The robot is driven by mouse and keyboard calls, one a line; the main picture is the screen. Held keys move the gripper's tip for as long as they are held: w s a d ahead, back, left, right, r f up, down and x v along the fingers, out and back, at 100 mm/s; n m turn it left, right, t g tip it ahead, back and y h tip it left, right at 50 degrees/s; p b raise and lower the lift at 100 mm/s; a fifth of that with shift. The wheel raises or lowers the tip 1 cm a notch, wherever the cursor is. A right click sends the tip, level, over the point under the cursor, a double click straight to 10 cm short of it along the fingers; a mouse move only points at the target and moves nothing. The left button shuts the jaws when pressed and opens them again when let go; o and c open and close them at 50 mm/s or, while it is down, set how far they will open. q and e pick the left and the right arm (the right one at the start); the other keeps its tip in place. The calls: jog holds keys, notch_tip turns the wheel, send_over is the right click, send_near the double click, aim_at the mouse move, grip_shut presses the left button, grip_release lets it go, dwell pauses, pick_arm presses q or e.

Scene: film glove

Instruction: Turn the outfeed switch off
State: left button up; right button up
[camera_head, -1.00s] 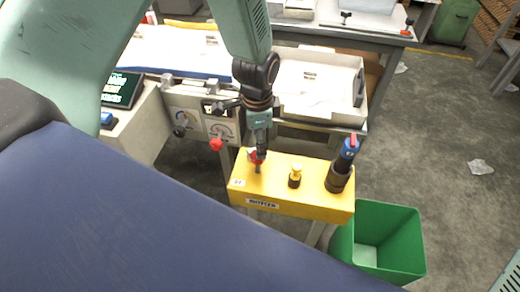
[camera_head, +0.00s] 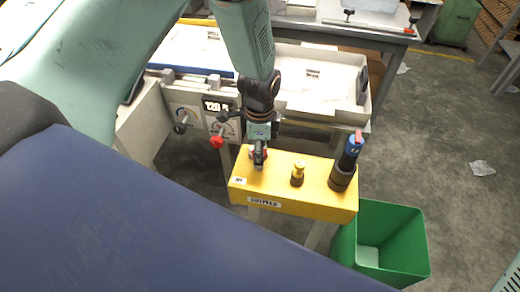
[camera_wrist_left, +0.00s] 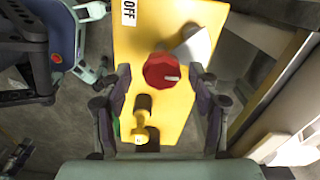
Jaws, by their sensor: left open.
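A yellow box (camera_head: 300,203) with a dark-lettered label on its front carries a red knob at its left end. In the left wrist view the red knob (camera_wrist_left: 161,71) has a pale mark on its face, and a white OFF label (camera_wrist_left: 129,12) sits on the yellow top. My left gripper (camera_head: 260,160) is over that end of the box and mostly hides the knob in the head view. Its fingers (camera_wrist_left: 160,82) are open, one on each side of the knob in the wrist picture; I cannot tell whether they touch it. My right gripper is not in view.
A yellow plunger (camera_head: 298,173) and a blue-and-black handle with a red top (camera_head: 347,160) stand on the same box. A green bin (camera_head: 400,240) is below right. Behind is a machine panel with another red knob (camera_head: 217,142).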

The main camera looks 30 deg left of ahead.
pick_arm(q)
jog(key=shift+w+f, duration=0.1)
jog(key=shift+w, duration=0.05)
jog(key=shift+c, duration=0.2)
jog(key=shift+a, duration=0.1)
jog(key=shift+c, duration=0.9)
jog(key=c, duration=1)
jog(key=shift+o, duration=0.2)
